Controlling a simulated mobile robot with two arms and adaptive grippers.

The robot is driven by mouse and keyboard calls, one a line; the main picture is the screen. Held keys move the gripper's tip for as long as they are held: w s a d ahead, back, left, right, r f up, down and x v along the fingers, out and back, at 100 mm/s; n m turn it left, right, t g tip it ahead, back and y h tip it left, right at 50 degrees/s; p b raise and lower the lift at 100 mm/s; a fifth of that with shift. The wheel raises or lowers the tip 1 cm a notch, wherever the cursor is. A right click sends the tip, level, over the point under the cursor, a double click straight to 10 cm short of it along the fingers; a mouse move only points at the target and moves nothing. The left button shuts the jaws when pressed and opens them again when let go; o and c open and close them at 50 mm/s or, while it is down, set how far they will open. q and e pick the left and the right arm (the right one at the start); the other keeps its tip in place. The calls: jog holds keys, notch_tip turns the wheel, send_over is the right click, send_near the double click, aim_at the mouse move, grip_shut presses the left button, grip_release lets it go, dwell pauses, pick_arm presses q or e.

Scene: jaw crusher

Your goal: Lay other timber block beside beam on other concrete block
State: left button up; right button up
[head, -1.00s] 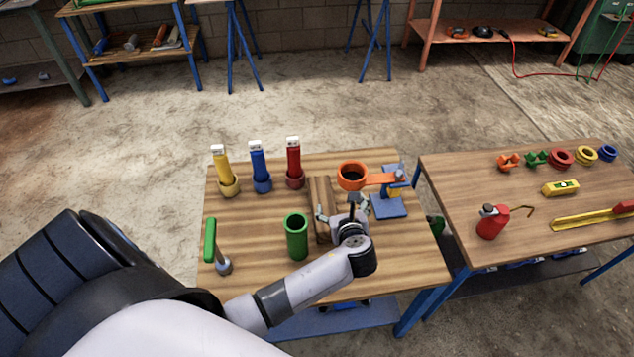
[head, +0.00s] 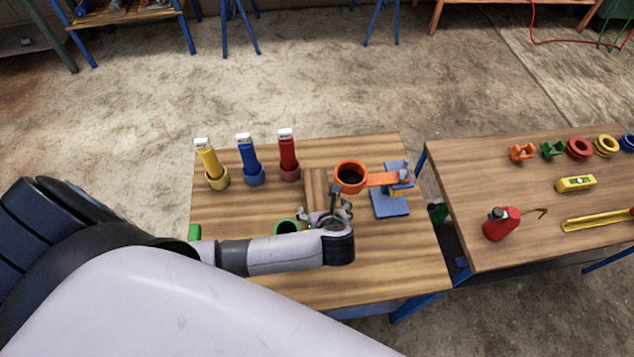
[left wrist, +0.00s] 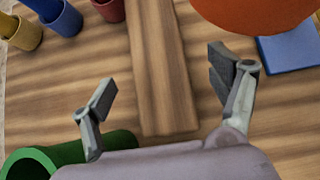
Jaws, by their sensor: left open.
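A timber block (head: 316,186) lies flat on the wooden table, and its near end is hidden by my gripper in the head view. It also shows in the left wrist view as a long plank (left wrist: 158,65) running away from the camera. My left gripper (head: 325,209) is open, with its fingers apart on either side of the timber's line. In the left wrist view the gripper (left wrist: 164,84) has nothing between its fingers that it touches; the timber lies beyond and between them. I cannot make out a beam or concrete block. My right gripper is not in view.
An orange ring clamp on a blue stand (head: 391,203) is close right of the timber. A green tube (head: 287,226) is close on the left, partly hidden by my arm. Yellow, blue and red holders (head: 288,157) stand behind. A second table (head: 530,200) holds a red oil can (head: 501,224).

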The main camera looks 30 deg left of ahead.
aim_at(320, 203)
pick_arm(q)
jog(key=shift+x, duration=0.9)
jog(key=x, duration=0.3)
jog(key=shift+a+f, duration=0.25)
jog(key=shift+f, duration=0.1)
jog(key=shift+w+a+f, duration=0.15)
jog(key=shift+w+f, duration=0.05)
jog(key=shift+c, duration=0.2)
jog(key=c, duration=1.2)
grip_shut()
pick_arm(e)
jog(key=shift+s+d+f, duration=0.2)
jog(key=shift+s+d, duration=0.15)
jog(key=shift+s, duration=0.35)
pick_arm(q)
jog(key=shift+w+r, duration=0.1)
jog(key=shift+r, duration=0.05)
